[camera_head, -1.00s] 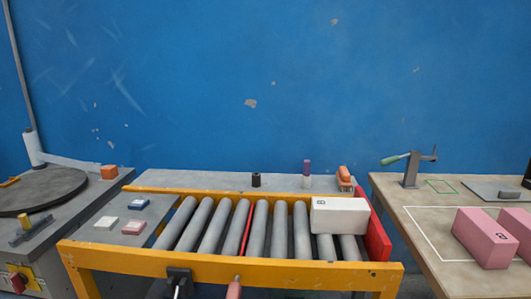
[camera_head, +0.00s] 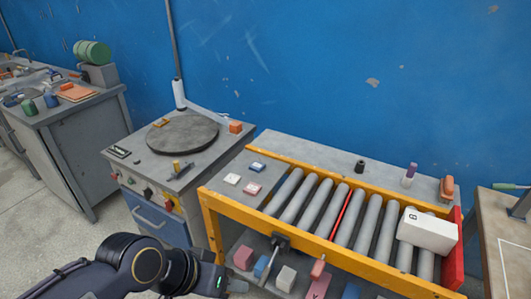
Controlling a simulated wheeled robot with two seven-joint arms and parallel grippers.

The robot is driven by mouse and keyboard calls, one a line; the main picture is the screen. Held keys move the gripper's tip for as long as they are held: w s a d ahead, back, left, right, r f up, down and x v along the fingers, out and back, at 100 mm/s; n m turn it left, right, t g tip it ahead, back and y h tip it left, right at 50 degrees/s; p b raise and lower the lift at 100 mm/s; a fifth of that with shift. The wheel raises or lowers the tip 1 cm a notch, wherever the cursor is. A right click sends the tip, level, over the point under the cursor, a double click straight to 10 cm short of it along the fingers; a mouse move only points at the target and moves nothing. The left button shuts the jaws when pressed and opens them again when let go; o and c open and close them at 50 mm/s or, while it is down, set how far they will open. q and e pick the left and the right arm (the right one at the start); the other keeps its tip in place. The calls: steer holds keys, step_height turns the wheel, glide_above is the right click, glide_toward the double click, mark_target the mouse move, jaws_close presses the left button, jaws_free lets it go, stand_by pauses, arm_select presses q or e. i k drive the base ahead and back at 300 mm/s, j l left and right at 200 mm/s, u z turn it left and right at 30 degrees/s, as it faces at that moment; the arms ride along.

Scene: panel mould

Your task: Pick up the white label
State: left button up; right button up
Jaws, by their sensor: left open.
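The white label (camera_head: 232,179) is a small flat piece on the grey side shelf (camera_head: 225,193) at the left end of the roller conveyor. A blue label (camera_head: 257,167) lies behind it to the right and a red-and-white label (camera_head: 252,189) lies to its front right. My left gripper (camera_head: 238,286) is at the bottom of the view, in front of the conveyor and well below the white label. It is open, apart from the label, and its fingers are small and dark in the picture. My right gripper is not in view.
The conveyor's yellow frame (camera_head: 318,237) stands between my left gripper and the rollers. A white box (camera_head: 428,232) sits on the rollers at the right. Several coloured blocks lie on a lower shelf. A turntable (camera_head: 183,134) stands left of the labels.

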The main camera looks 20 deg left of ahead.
mark_target(231, 179)
steer(key=i+j+u, duration=0.2)
steer(key=j, duration=0.3)
steer(key=i+j+u, duration=0.15)
steer(key=j, duration=0.3)
steer(key=i+j+u, duration=0.2)
steer(key=j, duration=0.25)
steer(key=i+j+u, duration=0.15)
steer(key=j, duration=0.25)
steer(key=i+j+u, duration=0.2)
steer(key=i+j, duration=0.1)
steer(key=j, duration=0.05)
